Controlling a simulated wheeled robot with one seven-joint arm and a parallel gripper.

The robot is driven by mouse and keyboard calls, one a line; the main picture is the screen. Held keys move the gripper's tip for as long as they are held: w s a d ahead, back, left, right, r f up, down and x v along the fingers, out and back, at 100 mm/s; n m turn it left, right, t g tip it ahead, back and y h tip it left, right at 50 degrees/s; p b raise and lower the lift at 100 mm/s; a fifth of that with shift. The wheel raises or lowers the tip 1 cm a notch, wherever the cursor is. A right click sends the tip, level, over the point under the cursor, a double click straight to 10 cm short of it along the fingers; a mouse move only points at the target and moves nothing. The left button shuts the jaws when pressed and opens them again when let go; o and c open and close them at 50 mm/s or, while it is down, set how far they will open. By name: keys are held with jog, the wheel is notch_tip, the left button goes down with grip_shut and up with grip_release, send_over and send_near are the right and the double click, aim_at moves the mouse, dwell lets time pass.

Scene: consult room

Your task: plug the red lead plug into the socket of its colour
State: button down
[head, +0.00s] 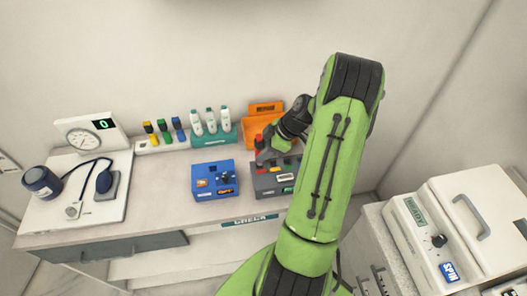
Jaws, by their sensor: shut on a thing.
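The red lead plug (259,140) shows as a small red piece at my gripper (263,157), over the left part of a dark grey box (262,183). My gripper is shut on the plug. The plug's lower end is hidden by the fingers, so I cannot tell whether it touches the box. The box has small coloured marks on its front and top, including a red one. Its right side is partly covered by my arm, and I cannot make out the single sockets clearly. A pale rack (148,148) at the left holds yellow, green and blue plugs upright.
A blue box (205,190) with a dark knob stands just left of the grey box. Behind are a teal rack (228,138) with white bottles and an orange holder (252,125). A gauge and tray (105,211) are at left. A white machine (480,205) stands at right.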

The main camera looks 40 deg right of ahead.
jog(key=shift+f+b, duration=1.6)
jog(key=shift+b, duration=0.15)
dwell(0.4)
jog(key=c, duration=0.8)
grip_release()
jog(key=shift+o, duration=0.2)
jog(key=p+v, duration=0.2)
jog(key=v, duration=1.3)
jog(key=shift+d+r, duration=0.15)
jog(key=shift+r, duration=0.25)
